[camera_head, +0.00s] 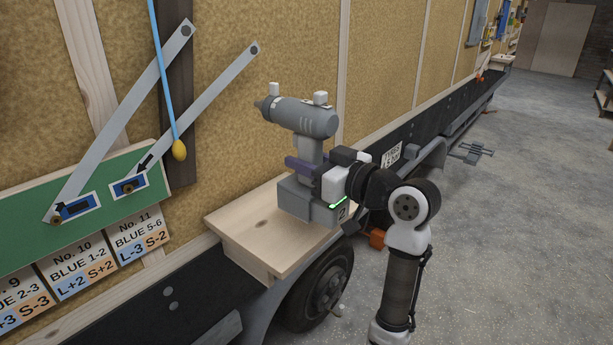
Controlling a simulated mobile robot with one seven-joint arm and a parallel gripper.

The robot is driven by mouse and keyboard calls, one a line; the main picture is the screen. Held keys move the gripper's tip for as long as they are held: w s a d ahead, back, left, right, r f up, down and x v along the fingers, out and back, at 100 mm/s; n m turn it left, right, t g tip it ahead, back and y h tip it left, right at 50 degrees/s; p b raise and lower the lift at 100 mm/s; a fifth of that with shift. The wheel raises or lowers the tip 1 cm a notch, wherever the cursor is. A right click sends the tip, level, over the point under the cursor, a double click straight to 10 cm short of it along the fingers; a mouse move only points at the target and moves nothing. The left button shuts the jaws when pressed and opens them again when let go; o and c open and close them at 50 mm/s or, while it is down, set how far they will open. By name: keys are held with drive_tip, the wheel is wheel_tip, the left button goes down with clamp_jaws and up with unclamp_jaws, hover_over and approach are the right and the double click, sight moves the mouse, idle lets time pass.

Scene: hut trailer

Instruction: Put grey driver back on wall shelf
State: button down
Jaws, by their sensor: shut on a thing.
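The grey driver (305,119) is upright at the wooden wall shelf (255,232), its chuck pointing left toward the wall. My gripper (308,165) is shut on the driver's handle, coming in from the right. The driver's battery base (305,203), marked 2, is over the right part of the shelf top. I cannot tell whether the base touches the wood or is slightly above it. The gripper's jaws partly hide the handle.
The left part of the shelf top is bare. A green board (90,195) with two grey levers and number cards is on the wall at left. A blue cord with a yellow end (179,150) hangs there. A wheel (318,290) is below the shelf. Open floor lies right.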

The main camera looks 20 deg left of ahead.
sight(307, 179)
drive_tip(key=shift+f, duration=1.65)
drive_tip(key=shift+f, duration=0.1)
drive_tip(key=shift+f, duration=0.15)
drive_tip(key=c, duration=1)
unclamp_jaws()
drive_tip(key=shift+c, duration=0.2)
drive_tip(key=o, duration=1)
drive_tip(key=shift+o, duration=0.2)
drive_tip(key=b+v, duration=0.1)
drive_tip(key=v, duration=1.1)
